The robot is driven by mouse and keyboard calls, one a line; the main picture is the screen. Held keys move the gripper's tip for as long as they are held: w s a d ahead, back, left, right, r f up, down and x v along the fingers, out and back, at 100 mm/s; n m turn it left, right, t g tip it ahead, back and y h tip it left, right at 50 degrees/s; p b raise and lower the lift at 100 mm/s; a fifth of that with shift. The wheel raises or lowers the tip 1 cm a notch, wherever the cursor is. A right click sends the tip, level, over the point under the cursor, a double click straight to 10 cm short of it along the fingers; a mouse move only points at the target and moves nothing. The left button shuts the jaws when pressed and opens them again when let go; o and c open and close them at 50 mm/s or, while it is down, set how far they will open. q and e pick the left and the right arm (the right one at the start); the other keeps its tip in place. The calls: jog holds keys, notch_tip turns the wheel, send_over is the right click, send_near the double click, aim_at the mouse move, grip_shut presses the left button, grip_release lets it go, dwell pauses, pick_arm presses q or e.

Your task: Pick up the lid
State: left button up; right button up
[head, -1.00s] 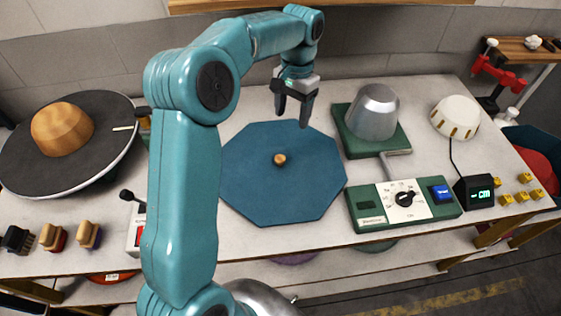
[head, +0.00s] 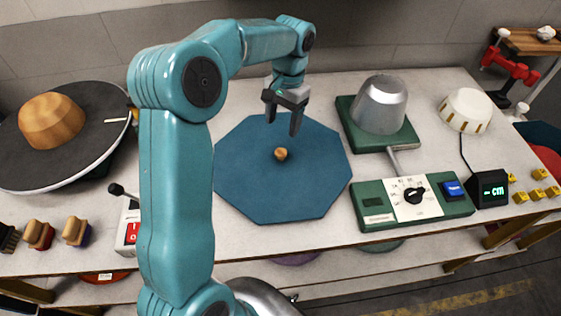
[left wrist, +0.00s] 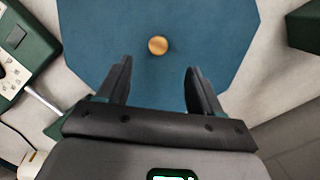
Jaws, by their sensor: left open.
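The lid (head: 245,165) is a flat blue octagon lying on the light table, with a small round wooden knob (head: 281,154) at its middle. In the left wrist view the lid (left wrist: 110,35) fills the upper middle, and the knob (left wrist: 158,45) shows beyond and between the fingertips. My left gripper (head: 284,122) is open and empty, above the far part of the lid and apart from the knob. It also shows in the left wrist view (left wrist: 160,65), fingers spread. My right gripper does not show.
A grey metal dome (head: 380,105) on a green base and a green control box (head: 412,200) stand right of the lid. A white ribbed piece (head: 467,110) is farther right. At left are a dark turntable (head: 95,105) with a wooden block (head: 52,121) and several brushes (head: 38,235).

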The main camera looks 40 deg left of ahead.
pick_arm(q)
send_over(281, 151)
jog(key=f, duration=0.5)
jog(key=shift+w+a, duration=0.15)
jog(key=shift+w, duration=0.05)
notch_tip(281, 151, down, 5)
jog(key=shift+s+f+p, duration=0.1)
jog(key=shift+s+p, duration=0.05)
jog(key=shift+p, duration=0.5)
jog(key=shift+s+d, duration=0.1)
jog(key=shift+d, duration=0.1)
jog(key=shift+c, duration=1.2)
grip_shut()
